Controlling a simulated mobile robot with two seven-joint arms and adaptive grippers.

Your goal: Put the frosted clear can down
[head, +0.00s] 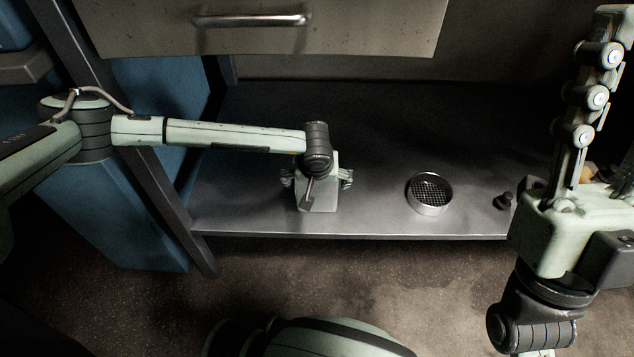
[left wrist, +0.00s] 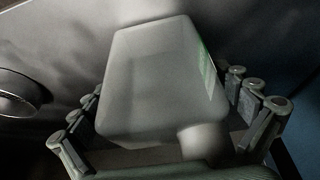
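The frosted clear can (head: 318,201) is a pale, boxy container on the metal shelf, below my left gripper. It fills the middle of the left wrist view (left wrist: 155,85), with a short round neck at its lower right and a green mark on its side. My left gripper (head: 317,180) is open around the can, one finger on each side. Gaps show between the fingers and the can. The gripper and wrist partly hide the can in the head view. My right gripper (head: 592,110) points up at the right edge, away from the can; its opening is unclear.
A round metal sieve (head: 430,192) stands on the metal shelf (head: 375,215) right of the can. A small dark knob-like object (head: 503,201) lies farther right. A drawer with a bar handle (head: 252,20) hangs above. A dark post (head: 150,175) borders the shelf at left.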

